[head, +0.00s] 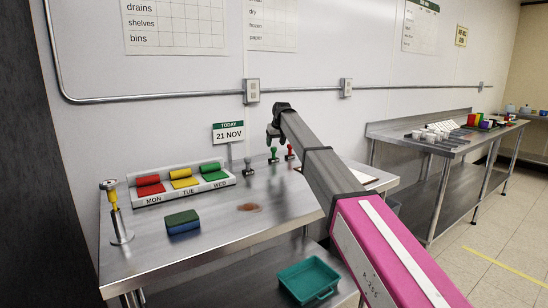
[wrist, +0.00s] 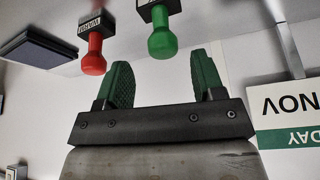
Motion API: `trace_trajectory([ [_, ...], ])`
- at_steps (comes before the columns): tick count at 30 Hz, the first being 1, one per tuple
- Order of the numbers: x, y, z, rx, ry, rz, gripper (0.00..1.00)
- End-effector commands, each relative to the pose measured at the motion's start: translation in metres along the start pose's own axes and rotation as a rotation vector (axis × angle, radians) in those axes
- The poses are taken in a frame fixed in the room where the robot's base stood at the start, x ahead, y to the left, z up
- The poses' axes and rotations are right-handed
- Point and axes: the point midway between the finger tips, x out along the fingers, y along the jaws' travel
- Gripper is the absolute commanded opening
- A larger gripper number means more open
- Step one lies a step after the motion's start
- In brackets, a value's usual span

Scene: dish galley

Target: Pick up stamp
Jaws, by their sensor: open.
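A green-handled stamp (head: 273,157) and a red-handled stamp (head: 290,152) stand upright at the back of the steel table (head: 278,210). In the wrist view, which is upside down, the green stamp (wrist: 162,40) has a round knob and a dark block base. The red stamp (wrist: 94,55) is beside it, with partly readable lettering on its block. My gripper (head: 273,134) is above the green stamp in the head view. Its two green-padded fingers (wrist: 164,78) are open and empty, with the green knob just beyond the gap between their tips.
A date sign (head: 228,132) stands left of my gripper, with a small dark upright item (head: 249,168) nearby. A labelled rack (head: 182,187) of coloured rolls, a sponge (head: 182,222) and a yellow-handled tool on a stand (head: 115,210) are at left. A teal bin (head: 308,280) sits below.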

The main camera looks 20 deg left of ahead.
Motion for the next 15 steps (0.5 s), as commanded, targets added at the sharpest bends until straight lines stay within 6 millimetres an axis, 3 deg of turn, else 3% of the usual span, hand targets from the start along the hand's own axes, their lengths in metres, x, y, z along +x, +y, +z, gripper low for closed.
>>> trace_trajectory([
  [7, 0.018, -0.001, 0.000, 0.000, -0.002, 0.000, 0.62],
  [15, 0.054, -0.003, -0.001, 0.000, -0.002, 0.000, 0.62],
])
